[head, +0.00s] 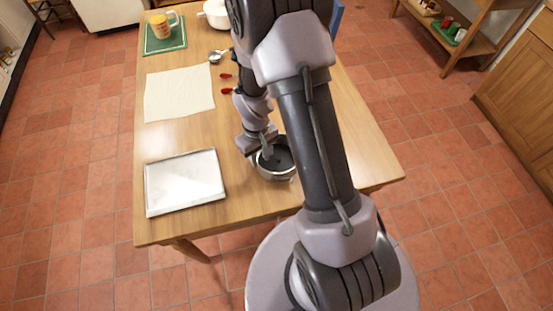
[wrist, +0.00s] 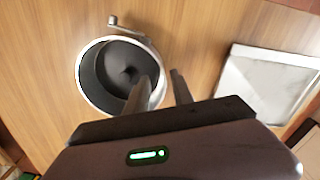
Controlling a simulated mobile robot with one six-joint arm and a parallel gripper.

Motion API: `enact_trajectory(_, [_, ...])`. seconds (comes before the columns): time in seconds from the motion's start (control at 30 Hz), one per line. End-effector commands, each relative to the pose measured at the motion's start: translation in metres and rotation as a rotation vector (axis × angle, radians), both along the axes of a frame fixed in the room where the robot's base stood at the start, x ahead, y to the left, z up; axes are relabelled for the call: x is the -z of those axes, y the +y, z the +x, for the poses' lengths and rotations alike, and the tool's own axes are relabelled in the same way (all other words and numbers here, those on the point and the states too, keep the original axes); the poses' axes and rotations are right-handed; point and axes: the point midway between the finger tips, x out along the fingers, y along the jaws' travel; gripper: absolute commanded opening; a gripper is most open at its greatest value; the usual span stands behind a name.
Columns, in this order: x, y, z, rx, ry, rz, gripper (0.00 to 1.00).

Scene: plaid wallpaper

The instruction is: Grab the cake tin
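The cake tin is a round, silver-rimmed tin with a dark inside and a side clasp. It stands on the wooden table near its front edge (head: 276,175), partly hidden by my arm. It also shows in the wrist view (wrist: 87,97), upper left. My gripper (head: 268,142) is at the tin's far left side in the head view. In the wrist view my gripper (wrist: 160,80) is open, with one finger over the tin's inside and the other outside the rim. The gap between the fingers is empty apart from the rim line; whether they touch the tin cannot be told.
A pale rectangular baking tray (head: 185,182) lies left of the tin on the table (head: 240,206). Farther back are a cream cloth (head: 178,92), red-handled utensils (head: 226,91), a metal scoop (head: 216,57), a white pot (head: 217,14) and a mug (head: 162,27) on a green board (head: 165,47).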

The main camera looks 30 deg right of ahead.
Motion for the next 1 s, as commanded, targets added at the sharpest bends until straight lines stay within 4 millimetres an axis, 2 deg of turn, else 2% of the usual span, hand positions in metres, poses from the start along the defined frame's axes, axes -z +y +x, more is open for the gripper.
enact_trajectory(0.17, [0.019,0.002,-0.004,0.001,0.001,0.001,0.29])
enact_trajectory(0.3, [0.049,0.004,-0.009,0.000,0.002,0.000,0.29])
enact_trajectory(0.37, [0.056,0.004,-0.009,0.000,0.001,0.000,0.29])
enact_trajectory(0.57, [0.054,0.004,-0.008,0.001,-0.001,0.000,0.27])
enact_trajectory(0.7, [0.054,0.004,-0.008,0.001,-0.001,0.000,0.00])
enact_trajectory(1.0, [0.054,0.004,-0.008,0.001,-0.001,0.000,0.00])
